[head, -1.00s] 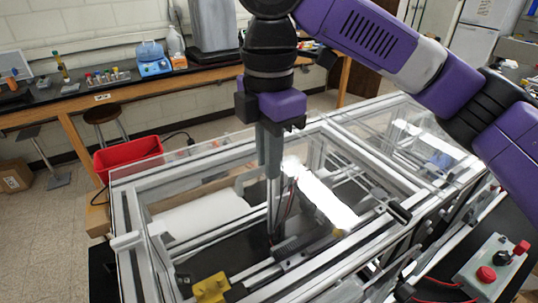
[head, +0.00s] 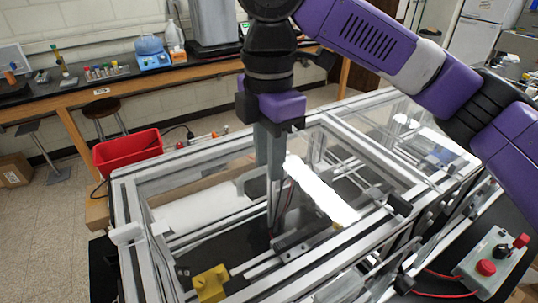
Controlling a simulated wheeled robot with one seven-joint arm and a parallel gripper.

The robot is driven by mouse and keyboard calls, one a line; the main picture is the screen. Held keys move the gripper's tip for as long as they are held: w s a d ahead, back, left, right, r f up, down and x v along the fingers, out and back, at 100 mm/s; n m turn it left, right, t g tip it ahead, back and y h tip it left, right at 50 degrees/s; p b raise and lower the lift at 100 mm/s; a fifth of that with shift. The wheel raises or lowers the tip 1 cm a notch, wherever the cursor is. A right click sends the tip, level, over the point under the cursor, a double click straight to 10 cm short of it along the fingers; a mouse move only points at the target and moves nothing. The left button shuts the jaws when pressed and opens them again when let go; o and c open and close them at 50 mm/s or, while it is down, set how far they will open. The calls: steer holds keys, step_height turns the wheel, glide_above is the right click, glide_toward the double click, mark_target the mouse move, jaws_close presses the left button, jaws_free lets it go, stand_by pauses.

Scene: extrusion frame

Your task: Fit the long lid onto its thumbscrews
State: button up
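My gripper (head: 272,222) points straight down over the near half of the aluminium extrusion frame (head: 118,205), its long grey fingers reaching down among the rails. The fingers overlap in this view, so I cannot tell whether they are open or shut, and no held object is clear. Clear panels show on the frame, but I cannot tell which piece is the long lid. A bright white strip (head: 320,190) lies right of the fingers; glare hides its detail. I cannot make out the thumbscrews.
A yellow block (head: 210,283) sits at the frame's near end. A white roll-like shape (head: 205,210) lies inside on the left. A red bin (head: 128,152) stands beyond the left side. A control box with red buttons (head: 493,258) is at lower right. Rails surround the fingers closely.

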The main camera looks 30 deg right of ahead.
steer(key=shift+o, duration=0.5)
steer(key=shift+r+b, duration=0.5)
steer(key=shift+r, duration=3.4)
